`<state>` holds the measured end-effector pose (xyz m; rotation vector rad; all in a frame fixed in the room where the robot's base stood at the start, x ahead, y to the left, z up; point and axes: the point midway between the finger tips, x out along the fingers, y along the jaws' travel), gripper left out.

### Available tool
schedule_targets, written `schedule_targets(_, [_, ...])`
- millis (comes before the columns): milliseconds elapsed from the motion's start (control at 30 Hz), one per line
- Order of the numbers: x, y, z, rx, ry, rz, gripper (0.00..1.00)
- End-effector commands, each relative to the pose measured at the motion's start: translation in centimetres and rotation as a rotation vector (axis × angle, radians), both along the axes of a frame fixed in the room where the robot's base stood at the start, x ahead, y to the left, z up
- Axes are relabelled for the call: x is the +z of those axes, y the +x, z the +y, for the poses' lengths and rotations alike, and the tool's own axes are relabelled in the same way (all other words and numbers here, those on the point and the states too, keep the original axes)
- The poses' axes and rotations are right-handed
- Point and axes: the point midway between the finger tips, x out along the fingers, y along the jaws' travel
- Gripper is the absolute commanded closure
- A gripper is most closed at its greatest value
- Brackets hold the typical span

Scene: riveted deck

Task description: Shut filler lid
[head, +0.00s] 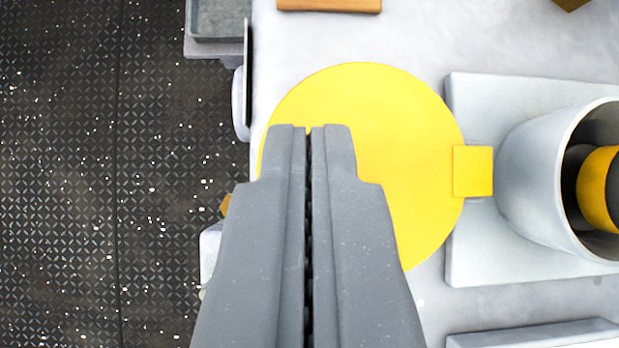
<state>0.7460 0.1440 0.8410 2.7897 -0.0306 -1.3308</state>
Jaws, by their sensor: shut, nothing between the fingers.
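The filler lid (405,130) is a flat yellow disc in the middle of the head view. A small yellow hinge tab (473,171) on its right side joins it to the grey filler neck (535,170). The neck's opening faces right and shows a dark inside with a yellow and black part (598,190). The lid lies folded out to the left, away from the opening. My gripper (310,128) is shut and empty, in front of the lid's left part in the picture. It hides the lid's lower left. I cannot tell whether they touch.
The neck stands on a pale grey plate (475,265) on a light surface (410,40). A wooden block (328,4) lies at the top. A grey tray (218,20) is at the upper left. Dark patterned deck (60,180) lies open at left. A grey bar (535,335) is at lower right.

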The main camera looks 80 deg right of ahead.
Motion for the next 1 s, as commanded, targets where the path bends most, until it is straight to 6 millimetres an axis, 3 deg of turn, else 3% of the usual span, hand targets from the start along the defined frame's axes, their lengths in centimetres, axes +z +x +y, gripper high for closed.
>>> schedule_targets(667, [-0.94, -0.14, 0.55, -0.001, -0.083, 0.004, 1.00])
schedule_targets(1000, [0.02, -0.12, 0.51, -0.001, -0.083, 0.004, 1.00])
